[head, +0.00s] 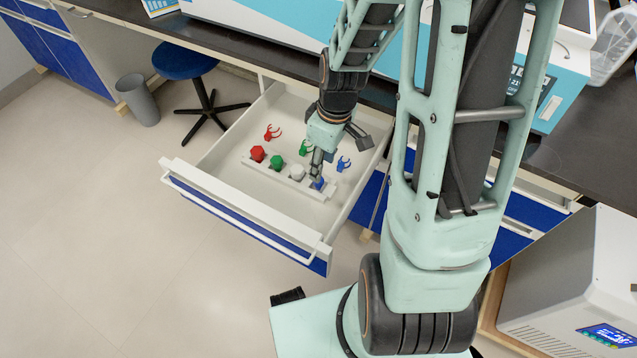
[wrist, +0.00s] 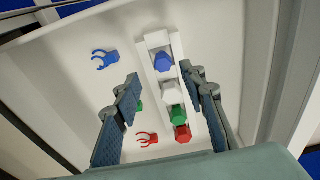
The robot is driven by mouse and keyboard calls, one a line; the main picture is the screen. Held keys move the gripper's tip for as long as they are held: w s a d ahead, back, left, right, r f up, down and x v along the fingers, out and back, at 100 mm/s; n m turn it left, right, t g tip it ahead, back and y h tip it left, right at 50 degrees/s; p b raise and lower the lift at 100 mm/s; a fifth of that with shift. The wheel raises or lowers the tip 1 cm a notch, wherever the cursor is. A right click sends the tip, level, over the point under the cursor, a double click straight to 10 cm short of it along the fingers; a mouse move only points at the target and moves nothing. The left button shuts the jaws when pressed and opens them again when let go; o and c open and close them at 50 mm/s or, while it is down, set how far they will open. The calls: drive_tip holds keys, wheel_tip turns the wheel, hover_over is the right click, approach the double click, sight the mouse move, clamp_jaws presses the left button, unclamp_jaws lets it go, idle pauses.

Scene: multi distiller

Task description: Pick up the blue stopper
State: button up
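The blue stopper (head: 319,184) sits in the right end of a white rack (head: 284,179) inside the open drawer. In the wrist view the blue stopper (wrist: 164,62) is at the far end of the rack (wrist: 157,40), ahead of the fingertips. My gripper (head: 322,168) points down over that end of the rack, close to the stopper. In the wrist view my gripper (wrist: 161,74) is open, with one finger on each side of the rack line and nothing held. In the head view the gripper partly covers the stopper.
White (head: 297,172), green (head: 277,161) and red (head: 257,153) stoppers share the rack. Red (head: 272,132), green (head: 305,148) and blue (head: 343,163) clamps lie behind it. The drawer walls (head: 215,196) surround everything. The drawer floor left of the rack is clear.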

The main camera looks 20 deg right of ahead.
drive_tip(key=f, duration=0.1)
drive_tip(key=f+b, duration=0.1)
drive_tip(key=f, duration=0.1)
drive_tip(key=f+b, duration=0.1)
drive_tip(key=f, duration=0.1)
drive_tip(key=shift+w+a+f, duration=0.1)
drive_tip(key=shift+a+f, duration=0.1)
drive_tip(key=shift+a, duration=0.2)
drive_tip(key=shift+r, duration=0.1)
drive_tip(key=c, duration=0.8)
